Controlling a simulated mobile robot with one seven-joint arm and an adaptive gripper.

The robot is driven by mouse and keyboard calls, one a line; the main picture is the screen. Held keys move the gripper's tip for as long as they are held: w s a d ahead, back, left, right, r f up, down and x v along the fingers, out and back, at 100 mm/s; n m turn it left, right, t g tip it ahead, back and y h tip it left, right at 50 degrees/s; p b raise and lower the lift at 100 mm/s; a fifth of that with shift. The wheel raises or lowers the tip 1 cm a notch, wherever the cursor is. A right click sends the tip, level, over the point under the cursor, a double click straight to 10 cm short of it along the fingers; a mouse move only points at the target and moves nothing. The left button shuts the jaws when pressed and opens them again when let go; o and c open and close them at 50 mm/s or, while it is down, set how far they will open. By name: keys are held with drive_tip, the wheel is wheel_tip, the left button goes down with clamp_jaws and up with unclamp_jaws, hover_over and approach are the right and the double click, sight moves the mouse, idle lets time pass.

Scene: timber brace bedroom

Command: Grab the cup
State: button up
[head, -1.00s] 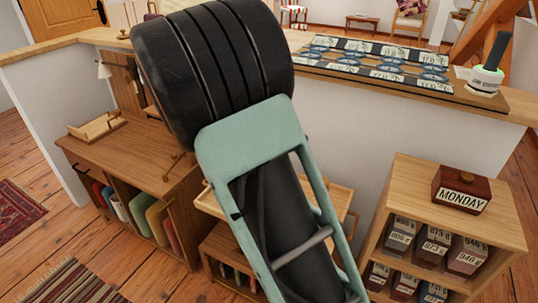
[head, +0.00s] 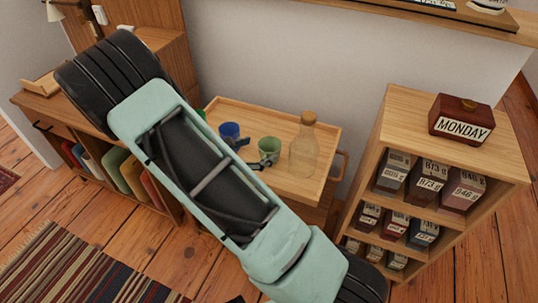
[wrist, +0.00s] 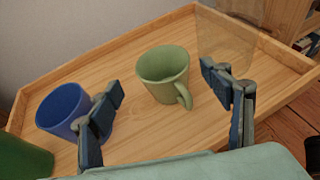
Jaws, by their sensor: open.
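A light green cup (head: 269,151) with a handle stands upright on a wooden tray (head: 315,190). In the wrist view the green cup (wrist: 163,72) is between and beyond my fingers, its handle toward the right finger. A blue cup (head: 229,131) stands to its left; the blue cup (wrist: 62,108) is partly hidden by my left finger in the wrist view. A darker green object (wrist: 22,158), perhaps another cup, is cut off at the lower left. My gripper (wrist: 162,82) is open and empty over the tray; in the head view my arm hides part of the tray.
A clear corked bottle (head: 303,150) stands right of the green cup; it shows faintly in the wrist view (wrist: 226,38). The tray has a raised rim. A shelf unit (head: 400,125) with a MONDAY box (head: 461,119) stands to the right. A desk (head: 40,107) is at left.

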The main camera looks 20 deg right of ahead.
sight(276, 144)
drive_tip(key=x, duration=0.1)
drive_tip(key=b+x, duration=0.1)
drive_tip(key=x, duration=0.3)
drive_tip(key=shift+s+d, duration=0.15)
drive_tip(key=shift+s, duration=0.1)
drive_tip(key=shift+c, duration=0.5)
drive_tip(key=c, duration=1.3)
